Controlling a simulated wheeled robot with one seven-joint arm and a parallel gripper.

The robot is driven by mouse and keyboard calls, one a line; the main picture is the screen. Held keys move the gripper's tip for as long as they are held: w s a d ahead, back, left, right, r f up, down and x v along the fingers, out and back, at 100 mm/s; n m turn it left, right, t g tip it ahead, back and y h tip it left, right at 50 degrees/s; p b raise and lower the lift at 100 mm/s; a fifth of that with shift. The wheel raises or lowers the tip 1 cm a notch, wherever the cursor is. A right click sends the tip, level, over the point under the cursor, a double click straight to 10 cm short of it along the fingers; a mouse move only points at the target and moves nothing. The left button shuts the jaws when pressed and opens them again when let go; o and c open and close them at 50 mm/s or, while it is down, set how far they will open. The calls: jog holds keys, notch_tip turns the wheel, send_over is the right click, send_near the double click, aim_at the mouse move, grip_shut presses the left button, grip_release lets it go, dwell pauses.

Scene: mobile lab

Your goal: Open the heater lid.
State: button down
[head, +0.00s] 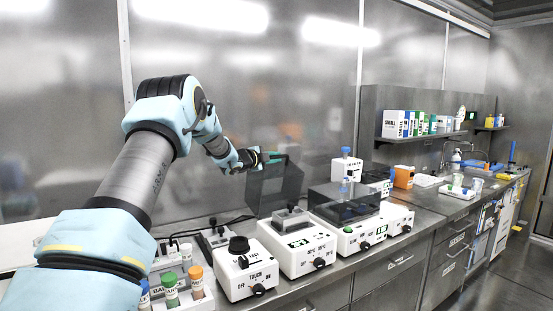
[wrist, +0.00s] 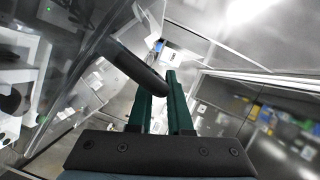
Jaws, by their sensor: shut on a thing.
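The heater (head: 297,246) is a white box with a green display and a black knob on the bench. Its dark see-through lid (head: 275,188) stands raised, nearly upright, at the heater's back. A metal block with a dark knob sits uncovered on top of the heater. My gripper (head: 272,157), with green fingers, is at the lid's top edge. In the wrist view my gripper (wrist: 161,105) is shut on a dark rounded bar, the lid handle (wrist: 138,68). The exact contact is partly hidden by the fingers.
A similar device with a dark clear cover (head: 345,205) stands right of the heater. A white stirrer-like device (head: 246,270) with a black knob stands left, near a rack of capped tubes (head: 180,289). A metal wall is close behind.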

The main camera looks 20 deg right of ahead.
jog(key=c, duration=0.8)
grip_release()
jog(key=shift+c, duration=0.2)
jog(key=b+v, duration=0.4)
jog(key=v, duration=0.6)
jog(key=shift+s+a, duration=0.25)
jog(key=shift+a, duration=0.05)
jog(key=shift+c, duration=0.3)
